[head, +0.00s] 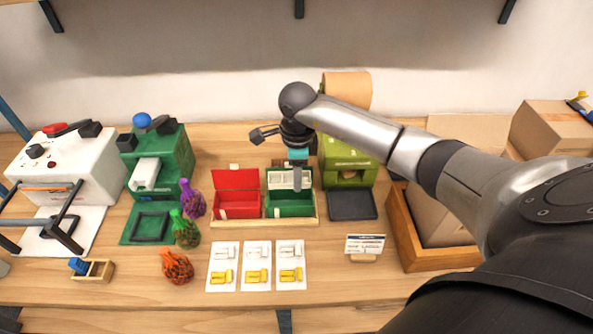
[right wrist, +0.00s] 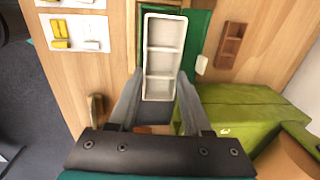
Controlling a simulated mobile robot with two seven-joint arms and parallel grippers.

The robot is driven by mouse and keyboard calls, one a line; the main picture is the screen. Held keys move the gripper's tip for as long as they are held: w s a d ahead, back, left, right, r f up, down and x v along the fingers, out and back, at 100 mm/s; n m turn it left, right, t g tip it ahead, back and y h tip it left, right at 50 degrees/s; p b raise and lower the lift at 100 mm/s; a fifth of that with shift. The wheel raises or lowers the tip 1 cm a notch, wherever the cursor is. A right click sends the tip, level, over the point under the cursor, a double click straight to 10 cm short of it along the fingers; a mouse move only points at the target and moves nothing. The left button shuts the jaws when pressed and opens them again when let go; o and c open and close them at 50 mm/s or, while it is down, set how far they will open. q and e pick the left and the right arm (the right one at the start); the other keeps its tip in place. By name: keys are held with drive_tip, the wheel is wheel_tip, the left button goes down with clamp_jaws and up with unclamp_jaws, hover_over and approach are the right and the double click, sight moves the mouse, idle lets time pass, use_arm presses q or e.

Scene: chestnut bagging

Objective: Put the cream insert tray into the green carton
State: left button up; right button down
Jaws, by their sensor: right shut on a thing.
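The cream insert tray (right wrist: 163,48) is a long tray with several compartments. It also shows in the head view (head: 283,176). My right gripper (head: 298,186) is shut on it, with the fingers (right wrist: 158,108) at its near end in the right wrist view. The green carton (head: 289,211) stands open on the table beside a red carton (head: 237,206). The tray is over the green carton, toward its back; in the right wrist view part of the green carton (right wrist: 201,30) shows beside and beneath it. I cannot tell the exact gap between them. My left gripper is not in view.
An olive machine (head: 347,165) stands close right of the carton, with a dark pad (head: 352,205) before it. White cards (head: 257,277) lie in front. A brown compartment tray (right wrist: 232,45) lies behind the carton. Three coloured net bags (head: 186,229) stand left.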

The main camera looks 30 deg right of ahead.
drive_tip(key=shift+f+b, duration=1.85)
drive_tip(key=shift+f, duration=0.8)
drive_tip(key=c, duration=0.5)
unclamp_jaws()
drive_tip(key=shift+r, duration=0.1)
drive_tip(key=shift+r+p, duration=3.5)
drive_tip(key=shift+r, duration=0.95)
